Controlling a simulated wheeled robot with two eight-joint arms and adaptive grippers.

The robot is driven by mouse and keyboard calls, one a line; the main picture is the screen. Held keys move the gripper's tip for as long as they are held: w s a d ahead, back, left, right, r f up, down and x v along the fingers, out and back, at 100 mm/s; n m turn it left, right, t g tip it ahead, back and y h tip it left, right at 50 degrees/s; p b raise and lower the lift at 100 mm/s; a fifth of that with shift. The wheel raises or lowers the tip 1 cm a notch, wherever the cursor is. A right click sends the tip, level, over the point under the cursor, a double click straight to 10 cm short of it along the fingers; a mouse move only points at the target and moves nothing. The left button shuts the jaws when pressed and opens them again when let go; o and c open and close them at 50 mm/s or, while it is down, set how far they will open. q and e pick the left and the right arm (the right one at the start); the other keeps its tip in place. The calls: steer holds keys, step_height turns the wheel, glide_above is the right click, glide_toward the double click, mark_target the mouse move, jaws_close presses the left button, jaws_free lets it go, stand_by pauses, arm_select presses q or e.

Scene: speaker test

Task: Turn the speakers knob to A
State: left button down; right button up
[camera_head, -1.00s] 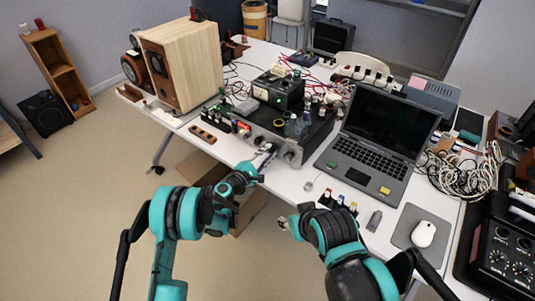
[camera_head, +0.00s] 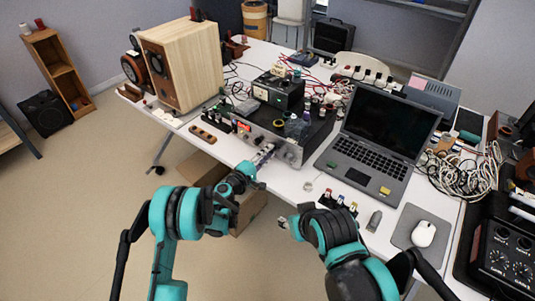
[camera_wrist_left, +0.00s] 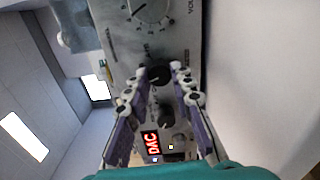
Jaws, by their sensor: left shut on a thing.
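The amplifier (camera_head: 290,157) has a silver front panel facing my left arm. In the left wrist view the panel (camera_wrist_left: 180,40) carries a large volume dial (camera_wrist_left: 150,9) and smaller black knobs. My left gripper (camera_head: 265,153) is at this panel. Its purple fingers with white pads stand on both sides of one small black knob (camera_wrist_left: 158,75) and are shut on it. A second small knob (camera_wrist_left: 166,116) lies between the fingers, nearer the palm. The knob's label and pointer cannot be read. My right gripper (camera_head: 284,223) is off the table's front edge; its fingers are too small to judge.
An open laptop (camera_head: 375,150) stands right of the amplifier. A wooden speaker (camera_head: 195,65) stands at the back left. A black meter box (camera_head: 280,92) sits on the amplifier. A mouse (camera_head: 423,234) lies on a pad at the right. Free table shows between amplifier and laptop.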

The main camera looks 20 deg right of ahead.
stand_by(0.3)
arm_select(q)
steer(key=c, duration=1.3)
jaws_free()
steer(key=shift+s+a, duration=0.1)
steer(key=v, duration=0.7)
steer(key=shift+s+a, duration=0.1)
